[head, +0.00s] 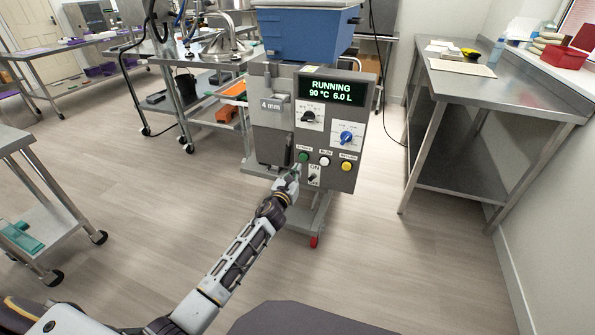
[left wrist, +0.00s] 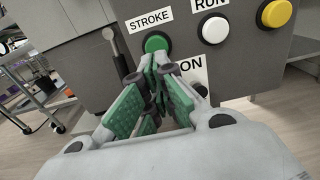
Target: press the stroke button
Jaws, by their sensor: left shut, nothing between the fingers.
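The green stroke button (head: 304,156) is on the lower front panel of the grey depositor (head: 270,135). In the left wrist view the stroke button (left wrist: 156,42) sits just under the STROKE label. My left gripper (head: 294,171) is shut and empty, just below the button in the head view. In the left wrist view its green-padded fingertips (left wrist: 160,58) overlap the button's lower edge; I cannot tell whether they touch it. The display (head: 333,91) reads RUNNING, 90 °C, 6.0 L. My right gripper is not in view.
A white run button (head: 324,161) and a yellow return button (head: 347,166) are right of the stroke button. The ON switch (head: 313,176) is just below. A steel table (head: 470,90) stands at right. Open floor lies on both sides.

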